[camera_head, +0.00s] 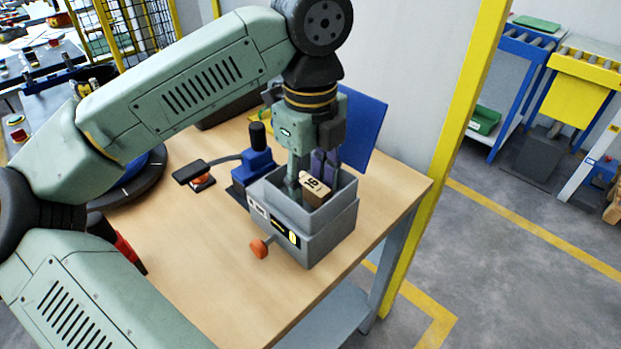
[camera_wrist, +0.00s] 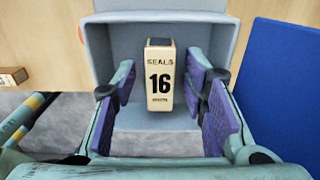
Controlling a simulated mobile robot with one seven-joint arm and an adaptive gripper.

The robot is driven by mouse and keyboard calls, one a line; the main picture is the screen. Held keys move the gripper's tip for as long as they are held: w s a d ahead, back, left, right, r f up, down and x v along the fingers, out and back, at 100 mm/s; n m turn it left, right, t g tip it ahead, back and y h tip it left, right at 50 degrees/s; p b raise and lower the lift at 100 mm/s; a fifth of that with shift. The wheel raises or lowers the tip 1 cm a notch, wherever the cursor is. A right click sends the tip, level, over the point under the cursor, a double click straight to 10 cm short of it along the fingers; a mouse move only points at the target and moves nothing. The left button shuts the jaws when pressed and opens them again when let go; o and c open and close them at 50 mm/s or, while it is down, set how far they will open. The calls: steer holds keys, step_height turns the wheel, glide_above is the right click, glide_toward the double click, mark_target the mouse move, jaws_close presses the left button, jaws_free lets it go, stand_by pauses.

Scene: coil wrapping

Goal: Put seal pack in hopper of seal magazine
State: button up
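The seal pack (camera_head: 315,188) is a small cream box marked 16, inside the grey open-topped hopper (camera_head: 342,212) of the seal magazine. In the wrist view the pack (camera_wrist: 160,80), lettered SEALS 16, stands inside the hopper walls (camera_wrist: 96,50). My gripper (camera_head: 315,167) reaches down into the hopper from above. In the wrist view my gripper's purple-padded fingers (camera_wrist: 165,95) are spread on both sides of the pack, with a visible gap on each side. The pack's underside is hidden.
An orange knob (camera_head: 260,247) sticks out from the magazine's front. A blue device with a black handle (camera_head: 257,160) stands close behind left. A blue panel (camera_head: 362,130) rises behind the hopper. The wooden table's front (camera_head: 210,260) is clear.

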mark_target(310, 183)
step_height(310, 183, up, 12)
steer(key=b, duration=0.1)
steer(key=shift+r, duration=0.15)
stand_by(0.4)
